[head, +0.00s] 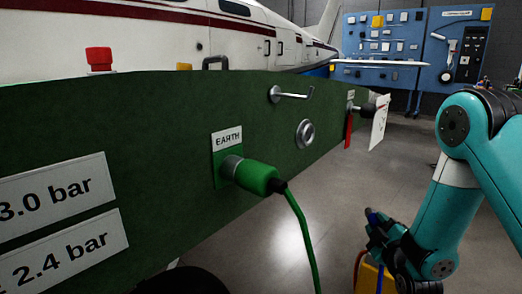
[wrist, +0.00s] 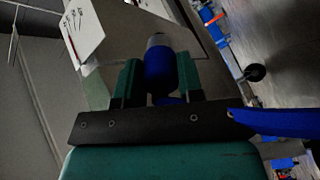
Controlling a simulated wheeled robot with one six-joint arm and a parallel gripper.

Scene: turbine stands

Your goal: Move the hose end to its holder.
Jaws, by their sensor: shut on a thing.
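My gripper (head: 376,228) is low at the right in the head view, shut on the blue hose end (head: 371,213). In the wrist view the hose end (wrist: 160,68) sits between the two green fingers, with its grey tip pointing away from the palm. Its blue hose (wrist: 270,122) shows to the right of the palm. On the green panel (head: 150,110) are a silver hook-like lever (head: 290,95) and a round metal fitting (head: 305,133). I cannot tell which part is the holder. The hose end is apart from the panel, in front of its right part.
A green plug (head: 255,177) with a hanging cable sits in the EARTH socket. A red strip (head: 349,130) and a white card (head: 379,123) hang near the panel's far end. A yellow object (head: 370,280) is below my gripper. Floor to the right of the panel is open.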

